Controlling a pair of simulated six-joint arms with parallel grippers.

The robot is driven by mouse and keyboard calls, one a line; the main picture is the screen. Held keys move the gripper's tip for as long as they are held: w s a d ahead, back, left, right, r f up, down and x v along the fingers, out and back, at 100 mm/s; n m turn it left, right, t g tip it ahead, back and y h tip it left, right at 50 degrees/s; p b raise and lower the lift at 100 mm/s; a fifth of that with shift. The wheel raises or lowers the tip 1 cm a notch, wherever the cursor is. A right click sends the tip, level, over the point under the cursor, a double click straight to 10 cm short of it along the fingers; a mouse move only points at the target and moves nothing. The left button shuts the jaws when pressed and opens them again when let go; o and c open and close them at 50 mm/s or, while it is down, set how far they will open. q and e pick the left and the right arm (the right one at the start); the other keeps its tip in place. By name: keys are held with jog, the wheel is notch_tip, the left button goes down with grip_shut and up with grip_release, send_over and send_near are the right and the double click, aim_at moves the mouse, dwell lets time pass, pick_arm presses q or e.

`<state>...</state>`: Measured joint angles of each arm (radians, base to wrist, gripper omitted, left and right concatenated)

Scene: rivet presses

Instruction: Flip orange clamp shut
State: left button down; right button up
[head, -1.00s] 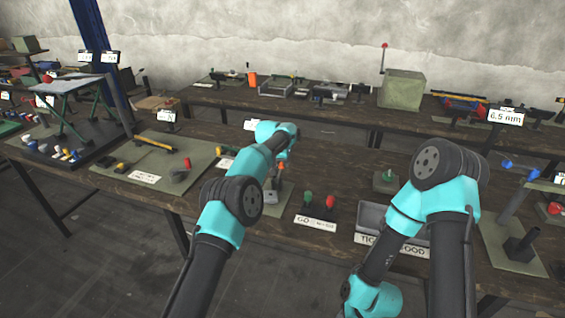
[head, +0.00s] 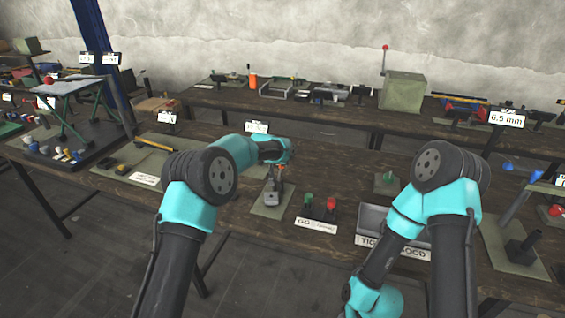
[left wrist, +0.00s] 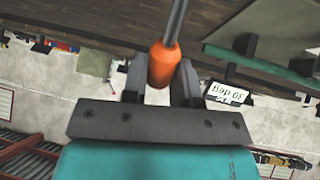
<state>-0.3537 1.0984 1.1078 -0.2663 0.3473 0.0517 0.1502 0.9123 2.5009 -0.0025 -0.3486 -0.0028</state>
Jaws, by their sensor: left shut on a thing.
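The clamp (head: 273,196) is a small grey metal device on an olive plate (head: 262,210) in the middle of the bench. Its lever is a grey rod (left wrist: 177,20) with an orange grip (left wrist: 163,62). In the left wrist view the orange grip sits between the two dark fingers of my left gripper (left wrist: 160,80), which is shut on it. In the head view my left gripper (head: 282,166) is at the clamp, partly hidden by my wrist, and a bit of orange shows below it. My right arm reaches down to the lower edge; its gripper is out of view.
Right of the clamp stand a green knob (head: 307,199) and a red knob (head: 331,205) behind a label. A grey tray (head: 372,218) lies further right, near my right arm. A yellow-handled tool (head: 155,145) lies left. A second bench stands behind.

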pick_arm(q)
jog(key=shift+s+r, duration=0.1)
jog(key=shift+r, duration=0.2)
jog(key=c, duration=0.9)
grip_release()
jog(key=shift+f, duration=0.1)
jog(key=shift+s+a, duration=0.1)
jog(key=v, duration=1.7)
jog(key=shift+s, duration=0.3)
jog(key=shift+a, duration=0.1)
